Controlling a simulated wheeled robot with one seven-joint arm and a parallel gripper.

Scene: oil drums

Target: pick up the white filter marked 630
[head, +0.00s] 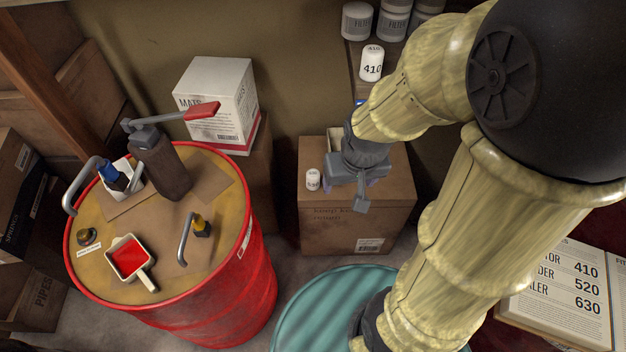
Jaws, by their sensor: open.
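A small white filter (313,180) stands upright at the left front edge of a cardboard box (355,238); its marking is too small to read. Another white filter (372,63), marked 410, stands on the shelf at the back. I cannot make out a filter marked 630. My gripper (358,188) is open above the box, pointing down, just right of the small filter and apart from it. My gripper and arm hide part of the box top, including much of a pale open container (337,142).
Grey filter cans (357,21) stand at the back. A red drum (250,285) with a pump and tools stands left, a teal drum (310,310) in front. A white carton (215,95) is behind. An open booklet (575,292) lists 410, 520 and 630.

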